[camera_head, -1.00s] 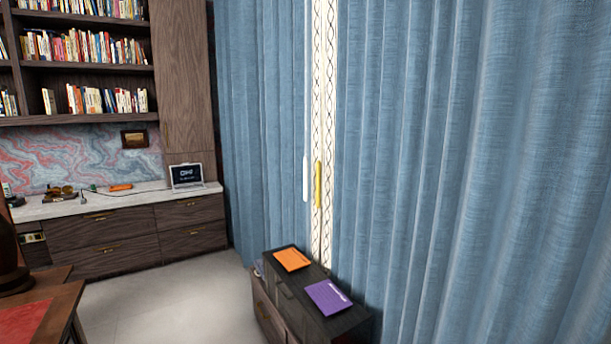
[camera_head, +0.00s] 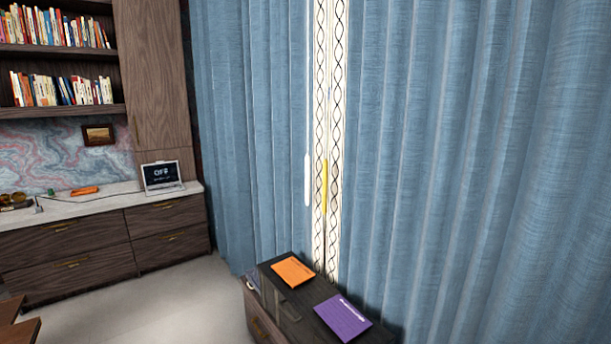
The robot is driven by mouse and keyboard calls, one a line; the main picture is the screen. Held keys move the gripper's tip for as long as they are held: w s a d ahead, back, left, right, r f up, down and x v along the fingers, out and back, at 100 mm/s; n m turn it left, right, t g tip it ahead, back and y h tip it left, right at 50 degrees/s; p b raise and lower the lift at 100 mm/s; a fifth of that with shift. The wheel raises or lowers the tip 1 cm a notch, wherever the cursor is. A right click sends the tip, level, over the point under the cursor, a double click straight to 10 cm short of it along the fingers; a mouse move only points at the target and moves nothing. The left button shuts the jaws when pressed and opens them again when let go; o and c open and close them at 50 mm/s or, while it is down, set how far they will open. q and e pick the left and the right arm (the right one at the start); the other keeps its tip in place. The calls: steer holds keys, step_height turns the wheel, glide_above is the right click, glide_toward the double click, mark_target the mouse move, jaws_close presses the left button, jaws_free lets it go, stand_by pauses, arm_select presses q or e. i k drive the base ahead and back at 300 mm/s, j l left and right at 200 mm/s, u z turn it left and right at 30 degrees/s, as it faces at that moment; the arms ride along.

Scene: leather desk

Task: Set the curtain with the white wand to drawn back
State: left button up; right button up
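Two blue curtains hang almost together, with a narrow gap between them that shows a cream, black-patterned strip (camera_head: 333,120). The white wand (camera_head: 307,180) hangs upright at the inner edge of the left curtain (camera_head: 250,130), which is spread out. A yellow wand (camera_head: 324,186) hangs just right of it, by the inner edge of the right curtain (camera_head: 450,150), also spread out. Neither of my grippers shows in the head view.
A low dark cabinet (camera_head: 292,312) with an orange booklet (camera_head: 293,271) and a purple booklet (camera_head: 342,316) stands below the wands. Drawers, a counter with a laptop (camera_head: 162,176) and bookshelves line the left. Pale floor (camera_head: 180,300) is clear between. A brown desk corner (camera_head: 18,325) shows lower left.

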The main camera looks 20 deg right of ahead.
mark_target(258, 64)
steer(key=i+j+z, duration=0.1)
steer(key=i, duration=0.35)
steer(key=i+j+z, duration=0.1)
steer(key=i+j, duration=0.3)
steer(key=i+j+z, duration=0.1)
steer(key=i+j, duration=0.15)
steer(key=i, duration=0.2)
steer(key=l+u, duration=0.1)
steer(key=l, duration=0.15)
steer(key=j+z, duration=0.1)
steer(key=j, duration=0.15)
